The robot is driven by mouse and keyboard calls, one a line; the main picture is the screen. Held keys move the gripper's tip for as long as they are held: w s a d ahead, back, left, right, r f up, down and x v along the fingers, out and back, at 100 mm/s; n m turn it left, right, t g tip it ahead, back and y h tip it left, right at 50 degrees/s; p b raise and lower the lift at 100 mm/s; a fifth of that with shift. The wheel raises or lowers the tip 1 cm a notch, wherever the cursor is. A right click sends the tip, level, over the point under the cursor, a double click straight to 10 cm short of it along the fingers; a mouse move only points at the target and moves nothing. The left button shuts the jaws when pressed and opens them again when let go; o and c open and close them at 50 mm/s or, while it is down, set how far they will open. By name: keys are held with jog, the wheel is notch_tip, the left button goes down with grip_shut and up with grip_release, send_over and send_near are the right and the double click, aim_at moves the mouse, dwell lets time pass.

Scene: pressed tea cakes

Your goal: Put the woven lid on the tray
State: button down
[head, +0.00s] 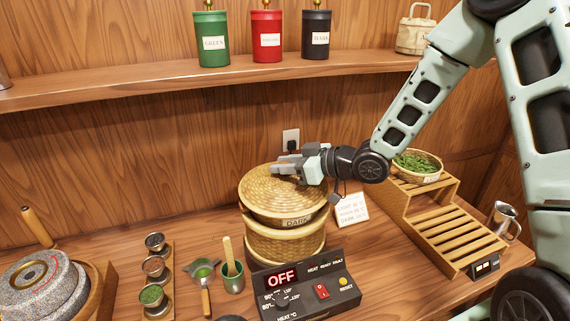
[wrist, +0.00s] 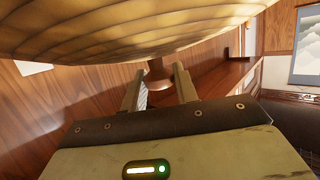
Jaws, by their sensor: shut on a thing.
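The woven lid (head: 268,190) is a round, pale, domed wicker disc in the head view, sitting tilted over the stacked round woven baskets (head: 285,248). A "DARK" label (head: 297,222) shows at the front, just under the lid's rim. My gripper (head: 284,168) is at the back of the lid's top. In the wrist view the lid (wrist: 130,30) fills the top, and my gripper (wrist: 160,88) is shut on its small brown knob (wrist: 158,75). I cannot tell whether the lid rests fully on the basket tray below it.
A heater control box (head: 300,285) reading "OFF" stands in front of the baskets. A stepped wooden rack (head: 440,220) with a basket of green leaves (head: 417,165) is at right. A stone mill (head: 40,285), small cups and a green cup (head: 232,278) are at left. A shelf (head: 130,85) runs behind.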

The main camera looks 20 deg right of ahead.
jog(key=shift+f, duration=0.25)
jog(key=c, duration=1.1)
grip_release()
jog(key=shift+r, duration=0.15)
